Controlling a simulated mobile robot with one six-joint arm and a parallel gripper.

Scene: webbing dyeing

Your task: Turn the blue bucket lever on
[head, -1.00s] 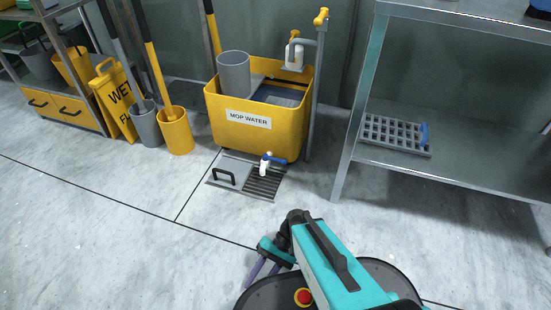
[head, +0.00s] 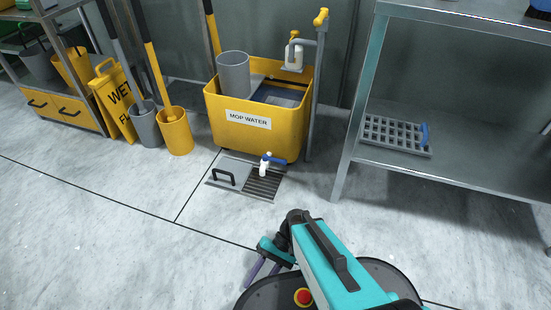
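A yellow bucket (head: 250,139) labelled "MOP WATER" stands against the back wall. A small blue lever (head: 275,159) sits on a white tap (head: 264,168) low at the bucket's front right, above a floor drain grate (head: 264,184). The lever points to the right in the picture. My gripper (head: 262,281) is in the lower middle, well short of the lever and close to my base. Its two purple fingers are apart, with nothing seen between them. My teal arm hides part of the gripper's wrist.
A grey pail (head: 234,74) rests on the bucket. A standing pipe with a yellow knob (head: 321,17) rises beside it. A metal shelf (head: 480,176) is at right; a wet floor sign (head: 114,95) and a yellow holder (head: 175,133) are at left. The floor between gripper and drain is clear.

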